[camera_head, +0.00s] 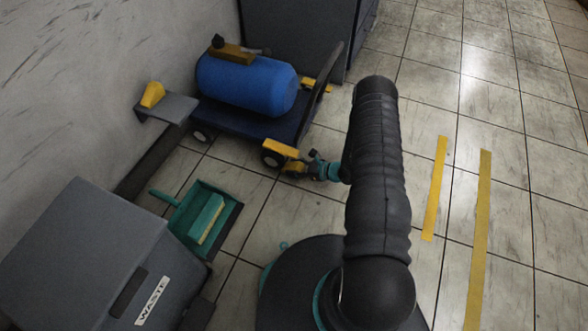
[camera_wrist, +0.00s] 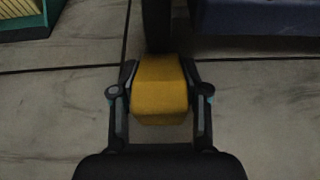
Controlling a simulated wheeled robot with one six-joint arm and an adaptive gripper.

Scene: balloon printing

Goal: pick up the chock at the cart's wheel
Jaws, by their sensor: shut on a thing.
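The yellow chock (camera_wrist: 160,98) sits between the two fingers of my gripper (camera_wrist: 160,74) in the wrist view, and the fingers are shut on its sides. The dark wheel (camera_wrist: 157,25) is right behind the chock; I cannot tell whether they touch. In the head view my gripper (camera_head: 302,167) is low by the floor at the cart's near right wheel (camera_head: 273,158). A small bit of the chock (camera_head: 292,169) shows there, partly hidden by the gripper. The cart's dark blue deck (camera_head: 240,121) carries a blue tank (camera_head: 246,84).
A yellow corner piece (camera_head: 281,148) is on the cart just above the wheel. A grey waste bin (camera_head: 85,255) and a teal dustpan (camera_head: 200,214) are at the lower left. A wall shelf (camera_head: 167,107) holds a yellow block (camera_head: 152,94). Tiled floor at right is clear, with yellow tape strips (camera_head: 435,188).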

